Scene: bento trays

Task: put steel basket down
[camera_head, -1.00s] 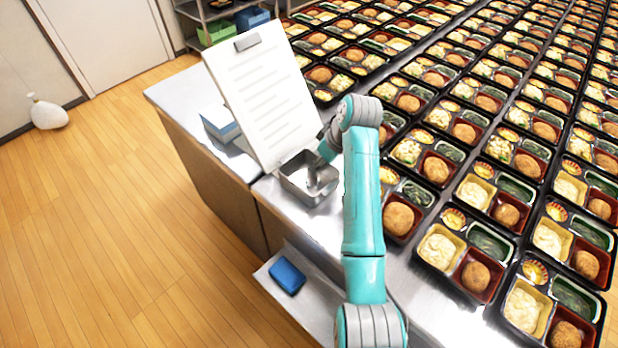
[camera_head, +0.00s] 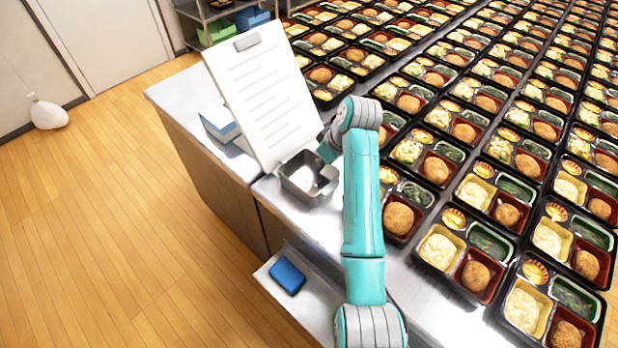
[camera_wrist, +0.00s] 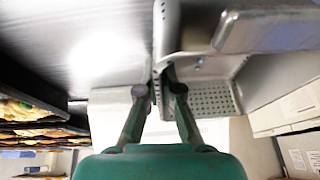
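The steel basket (camera_head: 297,187) is a small, shiny open pan at the left edge of the counter, just below the clipboard. Its upper opening faces the head camera, and I cannot tell whether its base fully touches the counter. My gripper (camera_wrist: 159,68) shows green in the wrist view, one finger on each side of the basket's wall, the tips close together on it. The basket's perforated floor (camera_wrist: 212,101) shows to the right of the fingers. In the head view my arm partly hides the gripper, at the basket's upper right.
A white clipboard (camera_head: 262,95) stands tilted behind the basket, very close to it. A blue-and-white box (camera_head: 219,123) is left of it. Rows of filled bento trays (camera_head: 467,240) crowd the right. A blue item (camera_head: 287,276) lies on a lower shelf.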

